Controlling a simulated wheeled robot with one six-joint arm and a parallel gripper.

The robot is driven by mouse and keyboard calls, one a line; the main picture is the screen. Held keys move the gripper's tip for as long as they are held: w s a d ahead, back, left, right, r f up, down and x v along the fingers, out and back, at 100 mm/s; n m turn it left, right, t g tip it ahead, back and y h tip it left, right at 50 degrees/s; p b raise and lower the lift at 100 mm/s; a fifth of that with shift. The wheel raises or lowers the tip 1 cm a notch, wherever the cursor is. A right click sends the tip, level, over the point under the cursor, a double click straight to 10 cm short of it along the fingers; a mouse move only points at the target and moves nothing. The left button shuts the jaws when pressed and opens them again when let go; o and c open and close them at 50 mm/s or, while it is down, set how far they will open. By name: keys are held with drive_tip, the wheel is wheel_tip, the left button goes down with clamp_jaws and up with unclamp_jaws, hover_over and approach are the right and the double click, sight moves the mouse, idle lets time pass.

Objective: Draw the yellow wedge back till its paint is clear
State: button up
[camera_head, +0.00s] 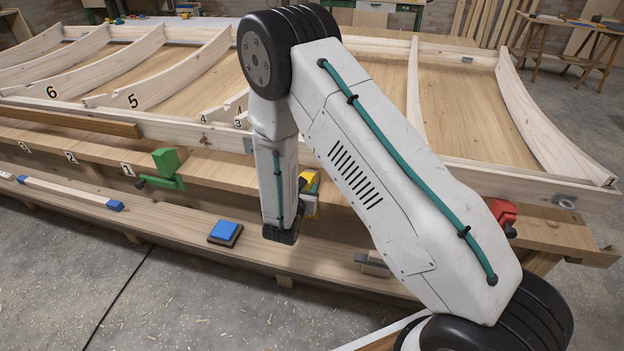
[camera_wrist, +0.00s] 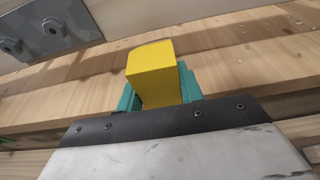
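The yellow wedge (camera_wrist: 152,75) shows in the wrist view as a plain yellow block standing out from the wooden bench edge. My gripper (camera_wrist: 158,88) has a teal finger on each side of it, with no clear gap at either side. Its far end at the wood is hidden, and I see no paint edge on it. In the head view a yellow piece (camera_head: 310,193) shows just right of my forearm, partly hidden by it; I cannot tell whether this is the wedge or a clamp. My fingers are hidden in that view.
A green clamp (camera_head: 166,168) stands left on the bench edge and a red clamp (camera_head: 503,213) right. A blue block (camera_head: 225,231) and a blue-ended bar (camera_head: 70,193) lie on the lower plank. A ribbed wooden frame (camera_head: 140,124) covers the bench top. A metal plate (camera_wrist: 45,30) is upper left.

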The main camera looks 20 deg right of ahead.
drive_tip(key=o, duration=0.5)
drive_tip(key=v, duration=0.3)
drive_tip(key=r+v, duration=0.1)
drive_tip(key=v, duration=0.3)
drive_tip(key=shift+r, duration=0.15)
drive_tip(key=shift+s, duration=0.1)
idle(0.5)
